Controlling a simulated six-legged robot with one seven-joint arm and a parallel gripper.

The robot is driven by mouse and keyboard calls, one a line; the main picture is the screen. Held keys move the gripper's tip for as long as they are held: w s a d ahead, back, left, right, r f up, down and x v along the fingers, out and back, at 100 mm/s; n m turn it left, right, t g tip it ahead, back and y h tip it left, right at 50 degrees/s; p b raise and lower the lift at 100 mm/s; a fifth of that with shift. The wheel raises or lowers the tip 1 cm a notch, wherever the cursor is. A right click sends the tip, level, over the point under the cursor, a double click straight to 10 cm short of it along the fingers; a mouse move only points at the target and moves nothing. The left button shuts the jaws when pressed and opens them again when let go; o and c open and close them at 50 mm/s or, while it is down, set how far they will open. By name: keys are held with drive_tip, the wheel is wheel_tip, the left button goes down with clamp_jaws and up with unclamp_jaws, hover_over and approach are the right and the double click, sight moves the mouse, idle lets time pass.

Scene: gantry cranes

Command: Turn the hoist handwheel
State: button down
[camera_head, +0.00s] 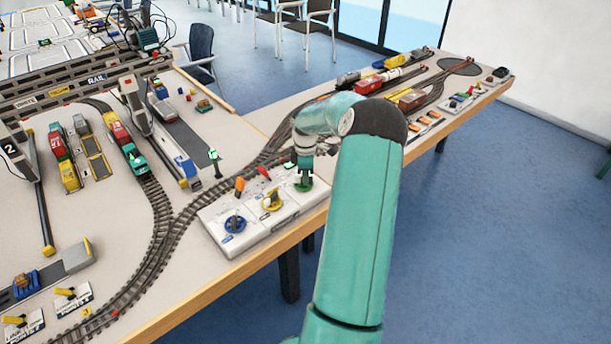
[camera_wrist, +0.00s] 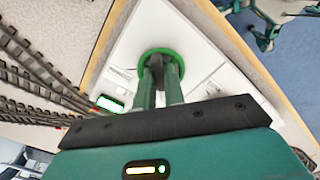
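A green handwheel (camera_wrist: 142,70) stands at the right end of a white control panel (camera_head: 232,240). In the wrist view it is a green ring under my fingertips, its middle largely covered by them. My gripper (camera_wrist: 163,65) points down at the wheel's centre. Its two fingers are close together, with a small grey part between the tips, and look closed on the hub. In the head view the gripper (camera_head: 304,176) is small and partly hidden by my arm. A yellow handwheel (camera_head: 271,200) and a blue handwheel (camera_head: 235,224) are on the same panel, to the left.
Orange and red levers (camera_head: 239,184) stand behind the wheels. Curving model track (camera_head: 176,232) runs behind and left of the panel. A green signal post (camera_head: 214,160) and a crane leg (camera_head: 182,170) stand beyond. The table's wooden front edge (camera_head: 260,252) is close to the panel.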

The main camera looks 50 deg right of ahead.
drive_tip(key=shift+m, duration=0.3)
drive_tip(key=m, duration=0.6)
drive_tip(key=shift+a, duration=0.2)
drive_tip(key=m, duration=0.6)
drive_tip(key=shift+a+m, duration=0.1)
drive_tip(key=shift+m, duration=0.2)
idle(0.4)
drive_tip(key=c, duration=1.5)
unclamp_jaws()
drive_tip(key=shift+r, duration=0.1)
wheel_tip(320, 180, up, 14)
drive_tip(key=shift+f, duration=0.15)
